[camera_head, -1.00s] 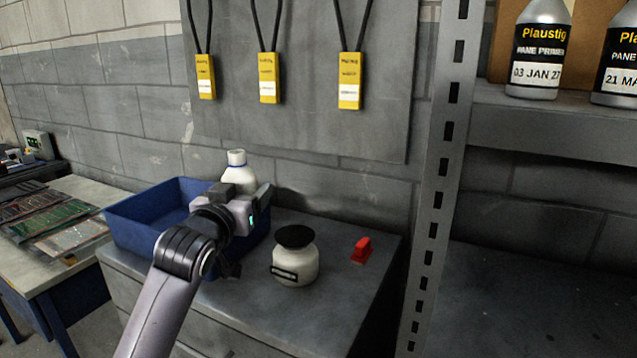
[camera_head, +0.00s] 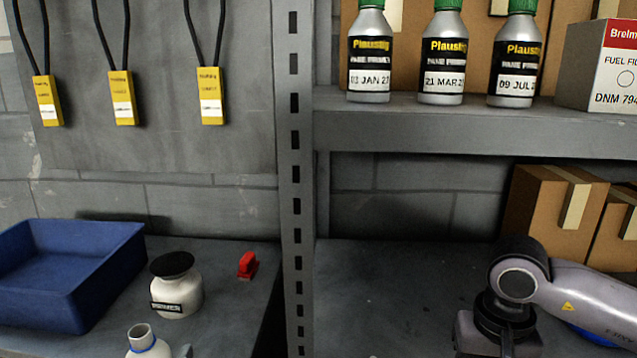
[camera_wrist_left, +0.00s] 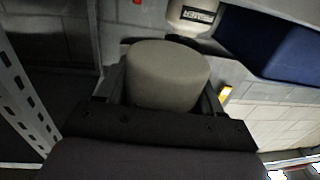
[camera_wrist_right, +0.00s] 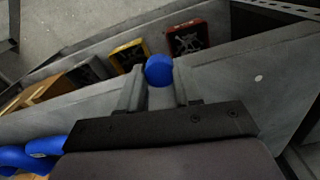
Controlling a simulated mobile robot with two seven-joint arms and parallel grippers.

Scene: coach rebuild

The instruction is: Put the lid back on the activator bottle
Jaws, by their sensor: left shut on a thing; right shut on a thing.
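My left gripper (camera_wrist_left: 163,98) is shut on the bottle (camera_wrist_left: 167,72), whose rounded body fills the space between the fingers in the left wrist view. In the head view its lower part is cut off by the frame. The blue lid (camera_wrist_right: 159,70) is between the fingertips of my right gripper (camera_wrist_right: 157,92), which is shut on it. In the head view my right arm comes in at the lower right; its fingertips and the lid are out of frame.
A blue bin (camera_head: 70,275), a white jar with a black lid (camera_head: 175,286) and a red clip-like object (camera_head: 248,265) stand on the grey bench. A metal post (camera_head: 295,180) divides it from shelving at right. Primer bottles (camera_head: 443,60) line the upper shelf.

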